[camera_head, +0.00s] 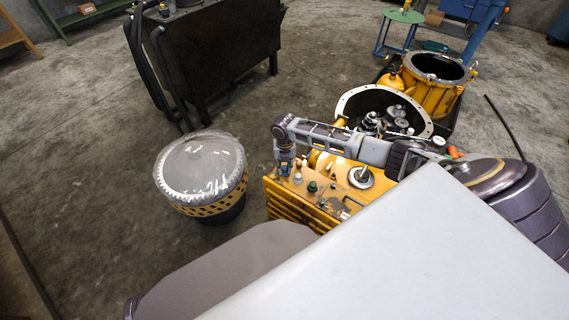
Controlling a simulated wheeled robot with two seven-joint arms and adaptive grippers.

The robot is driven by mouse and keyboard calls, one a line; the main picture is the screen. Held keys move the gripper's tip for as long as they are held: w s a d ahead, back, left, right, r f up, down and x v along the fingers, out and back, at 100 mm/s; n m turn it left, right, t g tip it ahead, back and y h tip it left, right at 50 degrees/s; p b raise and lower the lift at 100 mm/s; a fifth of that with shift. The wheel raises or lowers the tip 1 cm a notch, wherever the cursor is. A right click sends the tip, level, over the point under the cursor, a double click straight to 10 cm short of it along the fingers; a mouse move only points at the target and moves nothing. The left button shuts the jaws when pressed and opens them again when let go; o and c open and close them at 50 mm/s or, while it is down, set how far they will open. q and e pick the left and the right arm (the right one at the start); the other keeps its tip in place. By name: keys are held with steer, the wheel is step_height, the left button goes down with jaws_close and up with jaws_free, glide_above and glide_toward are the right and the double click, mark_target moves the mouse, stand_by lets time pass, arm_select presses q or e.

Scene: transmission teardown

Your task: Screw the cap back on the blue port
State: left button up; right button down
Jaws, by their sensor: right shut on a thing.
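My right arm reaches in from the right over the yellow transmission housing (292,205). My right gripper (285,164) points down at the housing's far left corner. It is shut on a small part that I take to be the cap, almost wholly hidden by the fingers. A bluish part shows at the fingers; I cannot tell whether it is the blue port, or whether the cap touches the port. A pale fitting (298,178) and a dark green cap (312,187) stand on the housing top just right of the gripper. My left gripper is not in view.
A round drum with a clear cover (200,165) and striped band stands left of the housing. An open bell housing with gears (345,104) and a yellow ring casing (437,92) lie behind. A dark metal bench (225,45) stands at the back. Floor between is clear.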

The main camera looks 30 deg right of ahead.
steer(key=shift+m+p, duration=0.35)
steer(key=shift+m, duration=0.15)
steer(key=shift+r, duration=0.1)
steer(key=shift+m+p, duration=0.6)
steer(key=m+p, duration=0.2)
steer(key=m, duration=0.1)
steer(key=shift+w+m+p, duration=0.1)
steer(key=shift+m+p, duration=0.35)
steer(key=shift+m, duration=0.05)
